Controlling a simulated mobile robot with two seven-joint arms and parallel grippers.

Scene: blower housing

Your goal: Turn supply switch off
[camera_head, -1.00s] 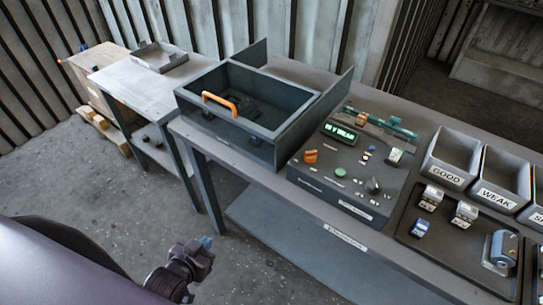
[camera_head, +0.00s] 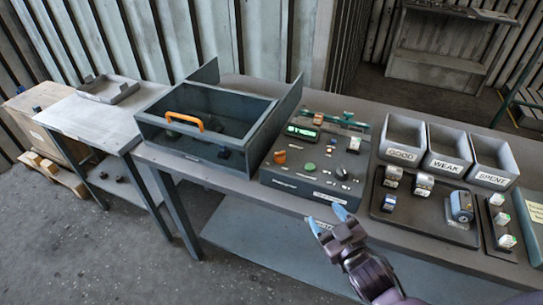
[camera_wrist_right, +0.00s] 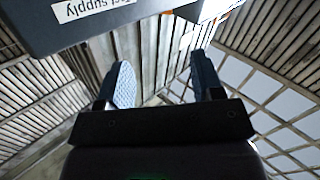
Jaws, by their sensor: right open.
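The dark control box (camera_head: 311,165) stands on the bench, with a lit green display (camera_head: 302,132), an orange knob (camera_head: 280,157), a green button (camera_head: 309,167) and a dark knob on top. I cannot tell for sure which control is the supply switch. A label ending in "supply" (camera_wrist_right: 92,6) shows on a dark box face in the right wrist view. My right gripper (camera_head: 327,220) is open and empty, in front of the bench edge and below the box in the picture. Its two blue-padded fingers stand apart in the right wrist view (camera_wrist_right: 163,82). My left gripper is not in view.
A dark open bin with an orange handle (camera_head: 184,119) stands left of the box. Bins marked GOOD (camera_head: 402,154), WEAK (camera_head: 446,167) and SPENT (camera_head: 491,180) stand right. A tray (camera_head: 421,230) with small blocks lies before them. Floor at lower left is clear.

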